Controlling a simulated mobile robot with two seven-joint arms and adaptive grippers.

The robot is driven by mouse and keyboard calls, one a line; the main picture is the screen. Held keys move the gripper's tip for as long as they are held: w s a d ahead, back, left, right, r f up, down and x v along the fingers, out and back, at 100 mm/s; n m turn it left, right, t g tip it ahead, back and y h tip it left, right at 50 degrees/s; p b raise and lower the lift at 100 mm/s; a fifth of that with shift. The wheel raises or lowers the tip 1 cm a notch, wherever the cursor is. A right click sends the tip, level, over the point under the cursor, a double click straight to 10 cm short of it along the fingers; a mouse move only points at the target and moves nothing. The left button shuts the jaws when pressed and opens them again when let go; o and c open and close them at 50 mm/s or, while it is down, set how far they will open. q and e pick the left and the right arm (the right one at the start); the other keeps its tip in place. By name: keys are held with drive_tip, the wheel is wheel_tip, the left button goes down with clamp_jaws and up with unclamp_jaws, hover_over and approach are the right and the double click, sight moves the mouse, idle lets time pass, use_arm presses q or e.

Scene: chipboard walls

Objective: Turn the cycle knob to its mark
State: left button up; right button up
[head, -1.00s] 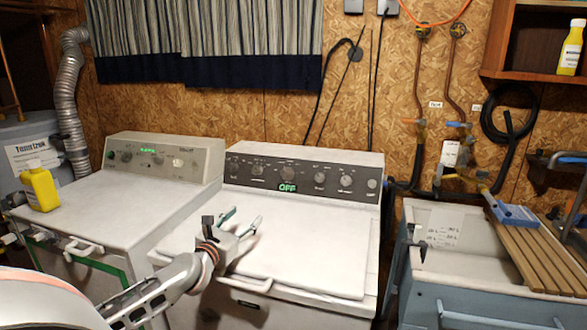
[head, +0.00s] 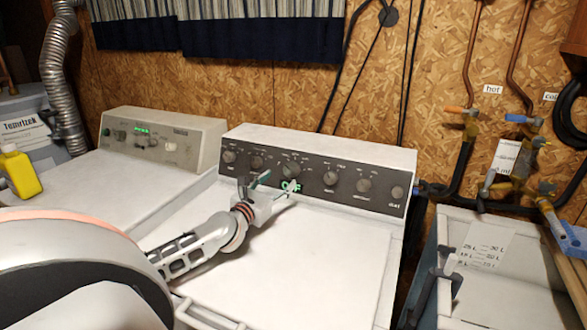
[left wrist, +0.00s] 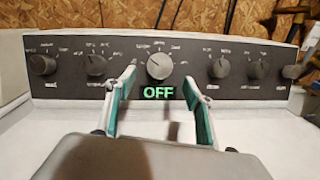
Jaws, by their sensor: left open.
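The dark control panel (head: 335,180) of the right-hand machine carries a row of round knobs. The centre knob (head: 291,170) sits just above a green display reading OFF (head: 291,187); in the left wrist view this knob (left wrist: 160,65) shows a pale pointer line. The small labels are too blurred to tell which knob is the cycle knob. My left gripper (head: 277,184) is open and empty in front of the panel, below the centre knob. In the left wrist view its two green-padded fingers (left wrist: 160,80) frame the display and point at that knob, apart from it. My right gripper is out of view.
A second machine (head: 165,140) stands to the left, with a yellow bottle (head: 19,172) on its top. A utility sink (head: 505,255) with pipes and taps behind it is on the right. The white machine top (head: 320,245) in front of the panel is clear.

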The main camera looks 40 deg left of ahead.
sight(290, 170)
use_arm(q)
drive_tip(key=shift+w+a+r, duration=0.15)
drive_tip(key=shift+w+a, duration=0.05)
drive_tip(key=shift+w, duration=0.4)
drive_tip(key=shift+x, duration=3)
drive_tip(key=c, duration=1.1)
